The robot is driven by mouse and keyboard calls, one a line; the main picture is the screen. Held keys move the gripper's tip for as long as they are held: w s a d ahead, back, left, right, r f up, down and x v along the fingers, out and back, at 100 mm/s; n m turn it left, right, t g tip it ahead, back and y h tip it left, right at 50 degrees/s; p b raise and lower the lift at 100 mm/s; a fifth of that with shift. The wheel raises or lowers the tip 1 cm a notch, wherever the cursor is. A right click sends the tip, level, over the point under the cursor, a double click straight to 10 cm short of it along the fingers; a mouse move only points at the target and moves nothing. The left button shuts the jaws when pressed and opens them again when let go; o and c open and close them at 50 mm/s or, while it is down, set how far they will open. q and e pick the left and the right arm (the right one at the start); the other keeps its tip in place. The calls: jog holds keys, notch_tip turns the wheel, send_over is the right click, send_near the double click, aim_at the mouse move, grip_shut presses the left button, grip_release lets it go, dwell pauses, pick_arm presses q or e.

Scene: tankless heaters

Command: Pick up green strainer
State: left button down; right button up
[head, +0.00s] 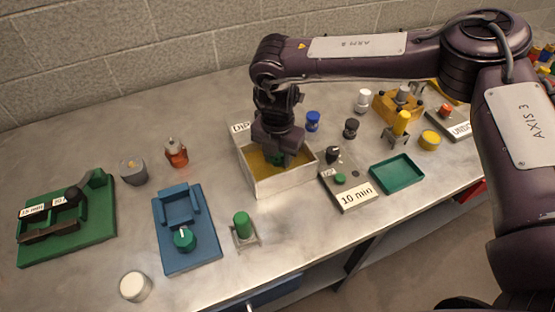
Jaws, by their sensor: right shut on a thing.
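My right gripper (279,148) points down into the open white-walled box (285,185), which has a yellowish inside and a label partly hidden behind my arm. It is shut on a green thing (277,160), which I take to be the green strainer. Only a small part of it shows under the fingers, so its shape and whether it touches the box floor cannot be told. My left gripper is not in view.
A timer block reading "10 min" (352,198) and a green tray (397,173) stand right of the box. A green cylinder on a stand (243,228), a blue fixture (175,205) and an orange bottle (176,153) stand left.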

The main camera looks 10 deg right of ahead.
aim_at(278, 156)
notch_tip(278, 156, up, 8)
jog(key=shift+w+r+b, duration=0.1)
jog(key=shift+r+b, duration=0.05)
jog(key=shift+b, duration=0.65)
notch_tip(278, 156, up, 12)
jog(key=p, duration=0.1)
jog(key=d+m, duration=0.4)
jog(key=m, duration=1)
jog(key=d+m, duration=0.4)
jog(key=m, duration=1)
jog(key=shift+w+d+f, duration=0.15)
jog(key=shift+w+f, duration=0.1)
jog(key=shift+f, duration=0.2)
